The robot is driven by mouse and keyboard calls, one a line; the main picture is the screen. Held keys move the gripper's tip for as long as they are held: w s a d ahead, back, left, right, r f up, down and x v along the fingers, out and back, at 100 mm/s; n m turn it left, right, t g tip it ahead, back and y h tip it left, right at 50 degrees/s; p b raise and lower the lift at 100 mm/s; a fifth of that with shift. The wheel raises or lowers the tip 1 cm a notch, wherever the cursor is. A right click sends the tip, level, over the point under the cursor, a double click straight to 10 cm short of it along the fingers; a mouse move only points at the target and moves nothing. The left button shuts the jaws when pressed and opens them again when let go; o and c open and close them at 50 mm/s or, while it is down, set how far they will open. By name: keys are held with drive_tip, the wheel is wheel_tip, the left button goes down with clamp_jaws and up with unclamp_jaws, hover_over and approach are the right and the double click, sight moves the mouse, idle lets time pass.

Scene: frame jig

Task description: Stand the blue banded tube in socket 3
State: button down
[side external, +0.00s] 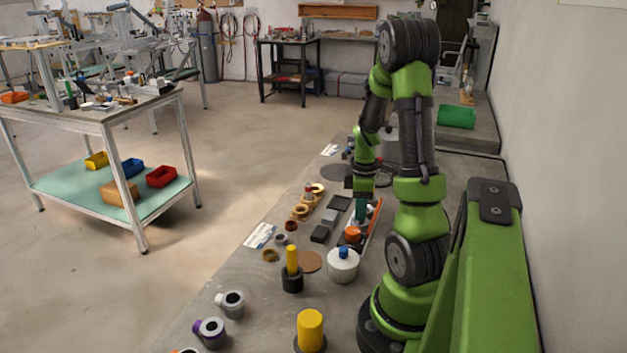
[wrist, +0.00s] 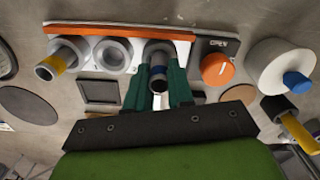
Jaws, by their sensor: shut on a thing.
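In the wrist view, the blue banded tube (wrist: 158,71) is grey with a dark open end towards the camera. My gripper (wrist: 159,92) is shut on it, one green finger on each side. The tube lines up with the right-hand socket (wrist: 148,48) of a white rack with an orange edge (wrist: 120,30); how deep it sits I cannot tell. The middle socket (wrist: 112,53) is empty. A yellow banded tube (wrist: 57,65) stands in the left socket. In the side view my gripper (side external: 362,205) is low over the rack, hiding the tube.
An orange knob (wrist: 217,68) on a plate marked OPEN is close right of my gripper. Beyond it is a white round jar with a blue cap (wrist: 297,82). A dark square block (wrist: 98,92) lies left. Yellow pegs (side external: 292,260) and loose rings occupy the near bench.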

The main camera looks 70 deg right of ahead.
drive_tip(key=shift+f, duration=0.35)
drive_tip(key=c, duration=0.8)
unclamp_jaws()
drive_tip(key=shift+o, duration=0.2)
drive_tip(key=shift+r, duration=0.8)
drive_tip(key=shift+r, duration=3.5)
